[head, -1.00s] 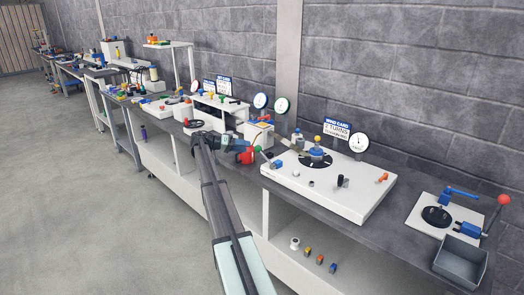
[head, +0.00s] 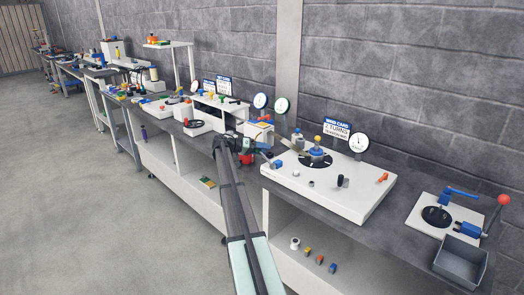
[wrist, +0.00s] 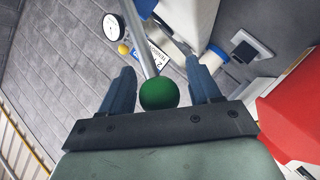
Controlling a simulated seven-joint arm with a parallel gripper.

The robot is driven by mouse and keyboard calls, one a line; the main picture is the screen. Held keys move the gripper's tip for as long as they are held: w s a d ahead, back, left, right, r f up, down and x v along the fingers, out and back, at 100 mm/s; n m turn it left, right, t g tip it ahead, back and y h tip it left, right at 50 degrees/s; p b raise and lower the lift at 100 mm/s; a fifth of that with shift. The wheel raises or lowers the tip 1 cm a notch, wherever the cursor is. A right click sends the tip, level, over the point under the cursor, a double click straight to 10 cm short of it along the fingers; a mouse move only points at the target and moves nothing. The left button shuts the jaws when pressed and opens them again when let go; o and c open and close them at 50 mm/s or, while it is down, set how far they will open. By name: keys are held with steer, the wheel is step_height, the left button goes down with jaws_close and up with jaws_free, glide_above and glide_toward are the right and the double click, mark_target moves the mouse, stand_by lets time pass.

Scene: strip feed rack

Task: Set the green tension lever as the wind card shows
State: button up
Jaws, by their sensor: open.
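The green tension lever shows in the wrist view as a green ball knob (wrist: 158,93) on a grey rod. The knob lies between the two blue fingers of my gripper (wrist: 160,72), which is open, with gaps visible on both sides. In the head view my gripper (head: 252,148) is at the left end of the white winding plate (head: 330,192) and hides the knob. The wind card (head: 337,128) stands behind the plate and reads "2 TURNS" with a tension line below; its last word is too small to read. Part of it shows in the wrist view (wrist: 152,45).
A round gauge (head: 358,142) stands right of the card. A round black disc (head: 314,160) with a blue and yellow post sits on the plate. A red object (wrist: 295,105) is close on the right in the wrist view. A grey bin (head: 461,262) is at far right.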

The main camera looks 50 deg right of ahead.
steer(key=shift+c, duration=0.3)
jaws_close()
steer(key=shift+s+r, duration=0.1)
steer(key=shift+s+r+m+t+y, duration=0.4)
steer(key=shift+s+r+m+t, duration=0.5)
steer(key=shift+r, duration=0.1)
steer(key=shift+s+r+m+t+y, duration=0.3)
steer(key=shift+s+r+m+t, duration=0.4)
steer(key=shift+s+m+t, duration=0.15)
steer(key=shift+o, duration=0.3)
jaws_free()
